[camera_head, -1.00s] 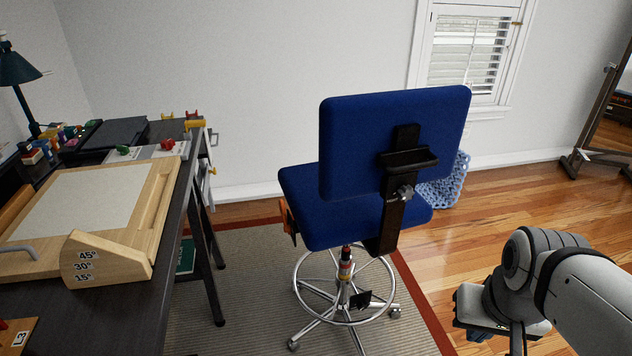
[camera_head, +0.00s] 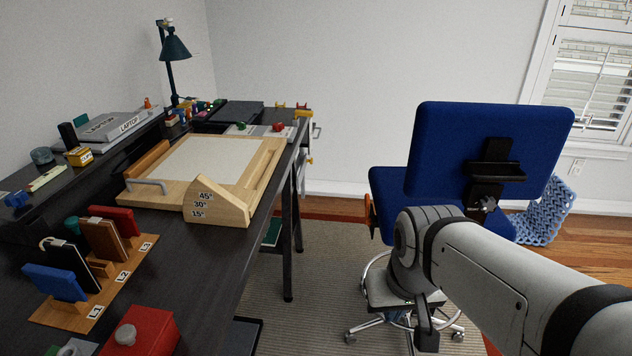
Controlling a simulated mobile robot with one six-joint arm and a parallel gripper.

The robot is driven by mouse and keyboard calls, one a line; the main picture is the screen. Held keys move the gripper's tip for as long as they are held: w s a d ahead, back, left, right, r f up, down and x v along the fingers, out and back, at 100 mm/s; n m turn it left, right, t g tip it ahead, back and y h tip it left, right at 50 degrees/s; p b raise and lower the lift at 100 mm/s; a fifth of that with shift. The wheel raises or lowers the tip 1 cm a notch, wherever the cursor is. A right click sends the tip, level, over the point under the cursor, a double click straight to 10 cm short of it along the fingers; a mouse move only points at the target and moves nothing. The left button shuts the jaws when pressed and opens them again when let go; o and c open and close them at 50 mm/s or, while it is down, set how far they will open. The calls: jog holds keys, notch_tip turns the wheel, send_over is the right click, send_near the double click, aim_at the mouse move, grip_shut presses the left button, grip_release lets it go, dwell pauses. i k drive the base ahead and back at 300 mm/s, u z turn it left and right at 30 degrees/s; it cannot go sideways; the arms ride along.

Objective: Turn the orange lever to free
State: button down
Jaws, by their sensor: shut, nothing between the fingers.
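An orange lever-like part (camera_head: 368,210) shows at the left side of the blue chair's seat, under its edge. Its marking and setting are too small to read. The blue chair (camera_head: 488,140) stands right of the desk with the back of its backrest toward me. My gripper (camera_head: 427,340) is low in front of the chair's base, pointing down, to the right of and below the orange part and apart from it. It is shut and empty. My arm hides part of the seat and the chair's column.
A dark desk (camera_head: 215,265) fills the left, with a wooden drawing board (camera_head: 215,160), a slotted holder (camera_head: 100,290) and a red box (camera_head: 140,332). Clamps (camera_head: 302,113) sit at its far edge. A blue woven basket (camera_head: 550,212) stands behind the chair. Rug shows between desk and chair.

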aim_at(367, 220)
jog(key=u, duration=0.1)
jog(key=i, duration=1)
jog(key=u, duration=0.05)
